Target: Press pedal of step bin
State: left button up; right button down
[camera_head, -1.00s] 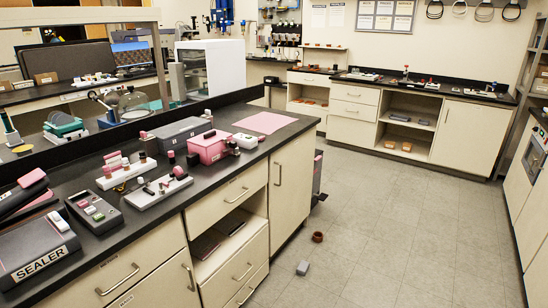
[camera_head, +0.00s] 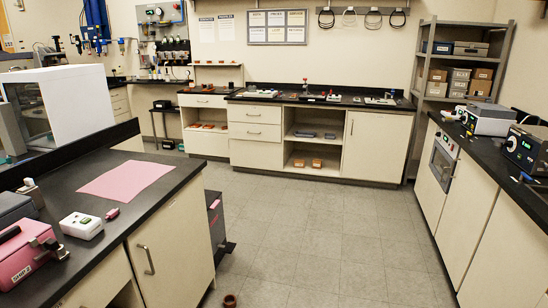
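A dark grey bin-like box (camera_head: 215,222) stands on the floor just past the end of the left counter. It looks like the step bin, and a reddish patch shows near its top. A small dark part (camera_head: 229,247) sticks out low at its base and may be the pedal. The cabinet end hides much of the box, and whether its lid is open I cannot tell. Neither of my grippers is in view.
The left counter (camera_head: 135,155) holds a pink mat (camera_head: 126,180), a white device (camera_head: 82,225) and a pink case (camera_head: 28,256). A small brown pot (camera_head: 229,300) is on the floor. The aisle floor (camera_head: 330,240) is mostly clear. Cabinets line the back and right.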

aim_at(229, 247)
jog(key=i+z, duration=0.1)
jog(key=i, duration=1.65)
jog(key=i+u, duration=0.2)
jog(key=i, duration=0.25)
jog(key=i+l+u, duration=0.2)
jog(key=i, duration=0.25)
jog(key=i+l+u, duration=0.2)
jog(key=i, duration=0.2)
jog(key=i+l+u, duration=0.2)
jog(key=i, duration=0.25)
jog(key=i+l+u, duration=0.3)
jog(key=j, duration=0.1)
